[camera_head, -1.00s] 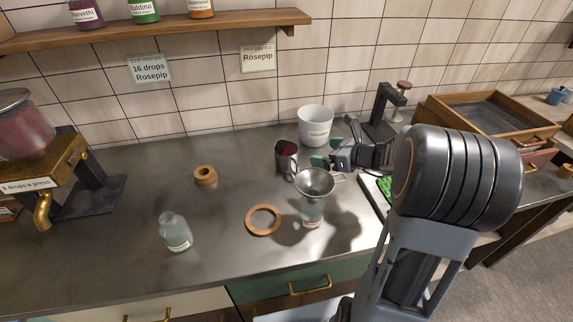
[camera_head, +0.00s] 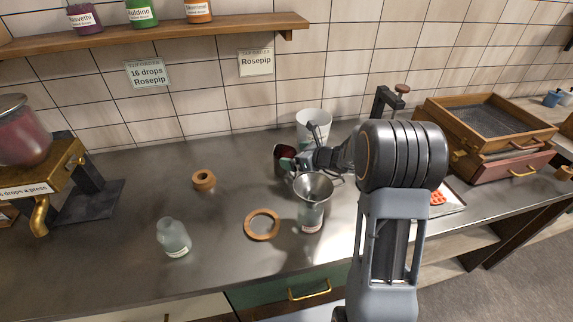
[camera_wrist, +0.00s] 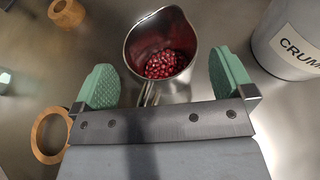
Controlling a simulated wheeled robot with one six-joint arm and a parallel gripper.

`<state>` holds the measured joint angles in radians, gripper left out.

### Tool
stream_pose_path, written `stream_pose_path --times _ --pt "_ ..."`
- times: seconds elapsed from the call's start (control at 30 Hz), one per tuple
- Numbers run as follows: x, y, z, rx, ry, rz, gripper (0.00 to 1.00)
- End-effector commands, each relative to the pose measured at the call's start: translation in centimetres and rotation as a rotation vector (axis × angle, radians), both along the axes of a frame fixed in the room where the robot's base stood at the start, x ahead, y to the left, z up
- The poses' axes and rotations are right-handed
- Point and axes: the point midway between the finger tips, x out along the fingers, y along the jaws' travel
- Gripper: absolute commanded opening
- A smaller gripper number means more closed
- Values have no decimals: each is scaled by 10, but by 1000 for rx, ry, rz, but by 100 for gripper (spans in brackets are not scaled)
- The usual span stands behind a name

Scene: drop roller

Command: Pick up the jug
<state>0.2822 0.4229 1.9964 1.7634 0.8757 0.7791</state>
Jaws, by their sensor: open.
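The jug (camera_head: 282,153) is a metal pitcher standing upright on the counter, partly hidden by my gripper in the head view. In the wrist view the jug (camera_wrist: 183,88) shows red berries or beads inside, with its handle toward me. My gripper (camera_wrist: 163,74) is open, its green pads apart on the left and right of the jug's near side and handle. No contact is visible. In the head view my gripper (camera_head: 292,163) is at the jug's right side.
A glass bottle with a metal funnel (camera_head: 313,186) stands close in front of my gripper. A white pot (camera_head: 312,118) labelled CRUM… is just behind.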

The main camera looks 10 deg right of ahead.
Motion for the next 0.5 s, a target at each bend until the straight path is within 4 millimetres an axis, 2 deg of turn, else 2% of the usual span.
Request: stream_pose_path --times 0.2,0.5 --pt "16 13 -8 2 0 1 100" --pt "18 14 -9 1 -1 0 99"
